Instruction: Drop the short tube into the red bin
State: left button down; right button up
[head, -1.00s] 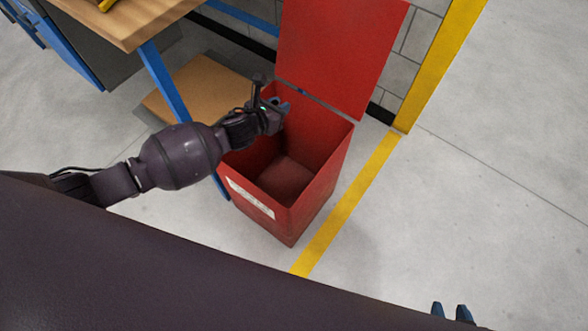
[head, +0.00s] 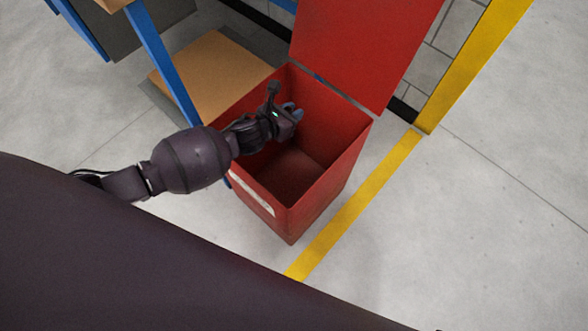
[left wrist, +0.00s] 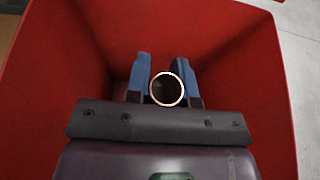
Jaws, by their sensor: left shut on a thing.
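The red bin (head: 332,190) stands on the floor with its lid raised at the back, its mouth open and the visible part of its floor empty. My left gripper (head: 291,110) is over the bin's opening, at its back left part. In the left wrist view its blue fingers (left wrist: 163,66) are shut on the short copper tube (left wrist: 167,90), which shows end-on as a bright ring with a dark bore. The bin's red walls (left wrist: 55,95) surround the gripper there. The tube cannot be made out in the head view. My right gripper is out of view.
A grey block wall (head: 437,62) and a yellow post (head: 475,60) stand behind. The floor to the right is clear.

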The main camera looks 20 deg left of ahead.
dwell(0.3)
pick_arm(q)
jog(key=c, duration=0.9)
grip_release()
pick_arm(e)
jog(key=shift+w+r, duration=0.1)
pick_arm(q)
jog(key=p+v, duration=0.3)
jog(key=v, duration=0.7)
jog(key=shift+s, duration=0.35)
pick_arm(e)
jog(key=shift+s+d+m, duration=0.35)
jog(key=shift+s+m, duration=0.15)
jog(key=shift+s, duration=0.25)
pick_arm(q)
jog(key=shift+r, duration=0.1)
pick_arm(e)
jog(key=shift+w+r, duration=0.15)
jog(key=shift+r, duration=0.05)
pick_arm(q)
jog(key=shift+a, duration=0.1)
